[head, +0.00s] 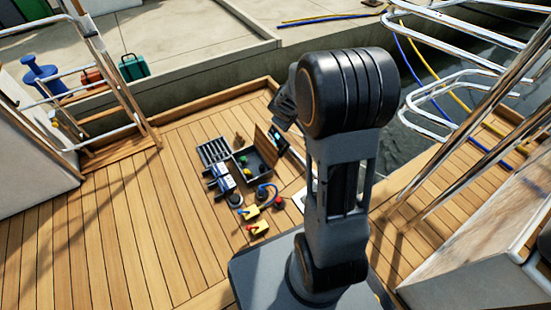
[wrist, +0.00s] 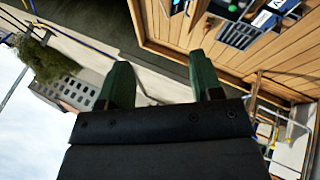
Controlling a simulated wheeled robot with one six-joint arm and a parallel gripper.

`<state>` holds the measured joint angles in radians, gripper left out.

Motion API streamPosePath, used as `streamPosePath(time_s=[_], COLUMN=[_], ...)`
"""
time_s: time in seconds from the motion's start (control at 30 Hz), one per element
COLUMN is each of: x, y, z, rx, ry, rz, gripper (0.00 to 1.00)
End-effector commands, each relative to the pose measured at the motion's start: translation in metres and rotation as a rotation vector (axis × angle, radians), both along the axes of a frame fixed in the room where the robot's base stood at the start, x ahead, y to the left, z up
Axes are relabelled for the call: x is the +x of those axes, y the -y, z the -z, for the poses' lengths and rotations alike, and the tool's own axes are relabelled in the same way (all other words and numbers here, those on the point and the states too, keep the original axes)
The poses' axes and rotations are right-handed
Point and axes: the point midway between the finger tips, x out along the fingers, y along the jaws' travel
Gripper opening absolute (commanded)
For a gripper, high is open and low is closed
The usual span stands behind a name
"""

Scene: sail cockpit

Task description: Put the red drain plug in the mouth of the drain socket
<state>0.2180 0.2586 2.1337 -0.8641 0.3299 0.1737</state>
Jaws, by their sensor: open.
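My gripper (wrist: 162,78) is open and empty in the wrist view, its two green fingers apart and pointing out over the dock and deck edge. In the head view my arm hides most of it. A small red piece (head: 279,203) lies on the deck just left of my arm; it looks like the red drain plug, but it is too small to be sure. A dark round fitting (head: 235,200) sits among the parts to its left. I cannot tell whether it is the drain socket. Neither shows clearly in the wrist view.
A grey slatted crate (head: 215,152), an open box with a wooden lid (head: 265,150), blue-and-white packs (head: 225,183), a blue hose (head: 268,189) and yellow pieces (head: 250,213) crowd the deck middle. The left deck is clear. Steel rails (head: 450,105) stand right.

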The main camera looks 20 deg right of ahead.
Motion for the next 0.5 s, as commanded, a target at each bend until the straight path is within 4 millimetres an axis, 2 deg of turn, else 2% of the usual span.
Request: streamPosePath(time_s=[0.03,0.1,0.2,0.3,0.4,0.5], x=[-0.019,-0.049,-0.090,-0.126,-0.155,-0.174], y=[-0.015,-0.033,-0.062,-0.089,-0.111,-0.127], z=[-0.025,-0.046,-0.065,-0.076,-0.082,-0.085], rx=[0.027,0.081,0.176,0.276,0.363,0.428], ry=[0.012,0.002,-0.024,-0.060,-0.091,-0.119], rz=[0.060,0.141,0.224,0.275,0.300,0.309], gripper=[0.59,0.59,0.59,0.59,0.59,0.59])
